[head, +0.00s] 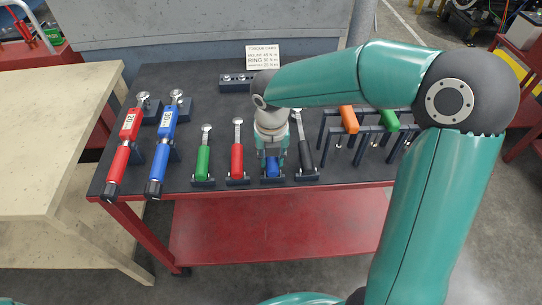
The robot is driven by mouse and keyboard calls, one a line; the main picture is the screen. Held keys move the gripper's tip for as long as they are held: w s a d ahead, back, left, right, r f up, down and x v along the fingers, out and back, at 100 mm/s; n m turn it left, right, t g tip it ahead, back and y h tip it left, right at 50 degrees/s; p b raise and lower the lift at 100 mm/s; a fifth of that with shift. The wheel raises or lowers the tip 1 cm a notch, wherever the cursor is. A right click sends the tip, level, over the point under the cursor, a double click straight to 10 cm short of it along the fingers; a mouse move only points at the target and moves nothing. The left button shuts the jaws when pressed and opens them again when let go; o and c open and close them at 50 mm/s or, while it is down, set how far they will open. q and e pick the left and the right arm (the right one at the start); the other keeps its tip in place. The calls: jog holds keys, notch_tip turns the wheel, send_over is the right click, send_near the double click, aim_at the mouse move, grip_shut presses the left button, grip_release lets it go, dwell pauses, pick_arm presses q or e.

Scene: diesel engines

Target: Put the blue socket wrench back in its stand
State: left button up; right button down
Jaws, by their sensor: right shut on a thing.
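My right gripper (272,153) points down over the row of small wrench stands on the dark table top. It is shut on the blue socket wrench (272,167), whose short blue lower part shows between and below the fingers. The wrench's upper part and head are hidden behind the gripper and wrist. A dark stand (273,180) is directly beneath it, in line with the other stands; I cannot tell whether the wrench is fully seated in it. My left gripper is out of view.
A green wrench (203,162) and a red wrench (237,157) stand to the left, a black wrench (304,146) close on the right. Large red (123,145) and blue (162,147) torque wrenches lie further left. Racks with orange (349,120) and green (389,120) handles are right.

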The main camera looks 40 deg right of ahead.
jog(key=shift+w, duration=0.1)
jog(key=shift+c, duration=2.4)
grip_release()
jog(key=shift+r, duration=0.15)
jog(key=shift+s+a+r+p, duration=0.1)
jog(key=shift+s+r+p, duration=0.1)
jog(key=shift+r+p, duration=1.45)
jog(key=r+p, duration=0.3)
jog(key=r, duration=0.1)
jog(key=r+p, duration=0.2)
jog(key=shift+s+a+p, duration=0.2)
jog(key=shift+s+p, duration=0.05)
jog(key=shift+p, duration=0.1)
jog(key=shift+f, duration=0.1)
